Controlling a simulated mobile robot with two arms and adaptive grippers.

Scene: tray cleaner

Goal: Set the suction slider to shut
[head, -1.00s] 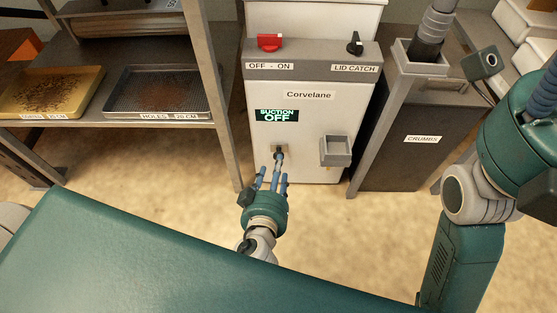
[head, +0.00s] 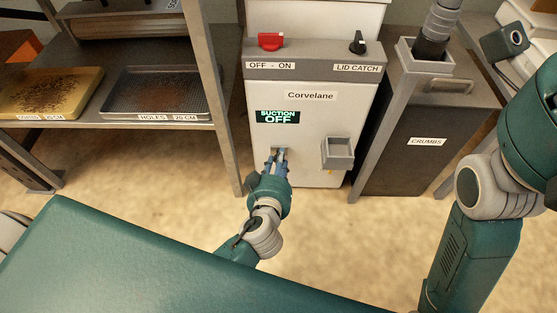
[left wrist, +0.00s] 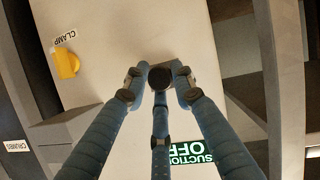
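The Corvelane machine (head: 300,130) is a light cabinet with a green-lit display (head: 278,117) reading "SUCTION OFF"; the display shows partly in the left wrist view (left wrist: 190,153). My left gripper (head: 277,152) is at the cabinet front just below this display. In the left wrist view, its blue fingers (left wrist: 160,82) are spread around a dark round knob (left wrist: 160,77) in front of a small grey plate (left wrist: 167,68). The fingertips stand apart; contact with the knob cannot be told. The fingers largely hide this fitting in the head view. My right gripper is not in view.
A grey box-like fitting (head: 338,153) juts out right of my left gripper. A yellow part (left wrist: 67,63) is labelled CLAMP. A red OFF-ON switch (head: 271,41) and black LID CATCH knob (head: 358,43) sit above. A dark CRUMBS bin (head: 420,165) stands right.

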